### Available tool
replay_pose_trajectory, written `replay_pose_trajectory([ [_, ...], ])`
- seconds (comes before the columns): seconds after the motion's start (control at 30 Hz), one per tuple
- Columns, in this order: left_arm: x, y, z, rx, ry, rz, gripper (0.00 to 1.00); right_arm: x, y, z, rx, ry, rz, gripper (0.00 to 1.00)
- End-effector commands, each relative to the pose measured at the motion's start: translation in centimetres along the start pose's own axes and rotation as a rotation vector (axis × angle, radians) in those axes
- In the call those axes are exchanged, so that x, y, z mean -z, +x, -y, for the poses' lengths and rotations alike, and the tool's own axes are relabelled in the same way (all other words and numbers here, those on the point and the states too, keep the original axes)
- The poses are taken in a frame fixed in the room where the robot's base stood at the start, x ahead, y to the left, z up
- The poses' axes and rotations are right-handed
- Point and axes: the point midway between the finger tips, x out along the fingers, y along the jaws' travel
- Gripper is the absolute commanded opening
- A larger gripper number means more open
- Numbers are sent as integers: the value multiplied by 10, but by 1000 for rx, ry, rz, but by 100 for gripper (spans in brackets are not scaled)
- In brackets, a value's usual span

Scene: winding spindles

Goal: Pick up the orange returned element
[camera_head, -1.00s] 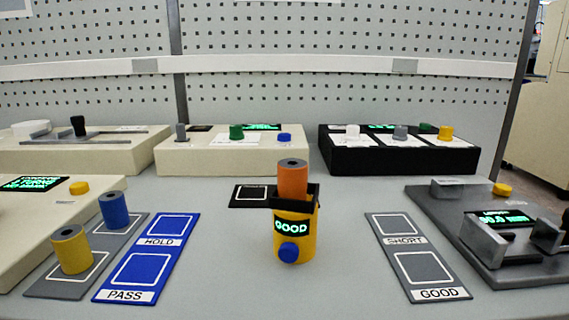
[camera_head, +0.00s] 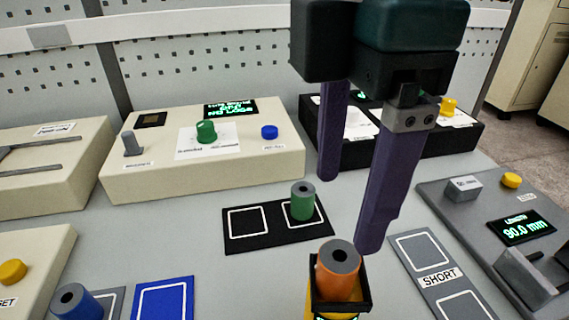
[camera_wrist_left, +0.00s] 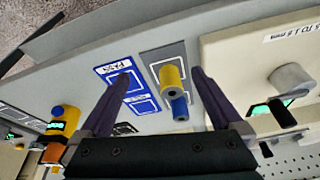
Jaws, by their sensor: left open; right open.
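The orange element (camera_head: 336,278) is an upright orange cylinder with a grey top and a dark centre hole. It stands in the black square holder (camera_head: 365,305) on top of the yellow tester, which is mostly cut off below. My right gripper (camera_head: 349,214) is open and empty, pointing down just above and behind the orange element; its fingers are not around it. In the left wrist view, the orange element (camera_wrist_left: 53,153) shows at lower left beside the yellow tester (camera_wrist_left: 63,120). My left gripper (camera_wrist_left: 158,75) is open and empty there.
A green cylinder (camera_head: 302,201) stands on the black two-square mat (camera_head: 262,240) behind the tester. A blue cylinder (camera_head: 77,303) is at lower left. The grey SHORT mat (camera_head: 438,278) and length gauge (camera_head: 520,228) lie right. Cream (camera_head: 190,180) and black consoles stand behind.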

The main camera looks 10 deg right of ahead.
Motion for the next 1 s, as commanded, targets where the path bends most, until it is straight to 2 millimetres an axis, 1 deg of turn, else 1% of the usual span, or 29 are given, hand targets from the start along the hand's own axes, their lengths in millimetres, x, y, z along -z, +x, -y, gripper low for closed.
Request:
replay_pose_trajectory([
  [0.03, -2, 2, 0, -1, 0, 3, 100, 0, 11, 1, 4, 1, 1, 82],
  [0.1, -3, 4, -1, -1, 0, 5, 100, 0, 21, 1, 3, 1, 0, 82],
  [0.27, -3, 4, -1, -2, 1, 7, 100, 1, 34, 2, 1, 0, -2, 82],
  [0.47, -3, 4, -1, -2, 1, 7, 100, 1, 64, 10, 3, 0, -1, 82],
  [0.5, -4, 6, -1, -2, 1, 7, 100, 1, 70, 8, 1, 2, -2, 82],
  [0.6, -4, 6, -1, -2, 1, 7, 100, 1, 80, 8, 0, 1, -2, 82],
  [0.7, -4, 6, -1, -2, 1, 6, 100, 1, 83, 8, -2, 0, -2, 82],
  [0.87, -4, 6, -1, -2, 0, 6, 100, 1, 83, 8, -3, 0, -3, 82],
  [1.0, -4, 6, -1, -2, 0, 6, 100, 1, 83, 8, -3, 0, -3, 67],
])
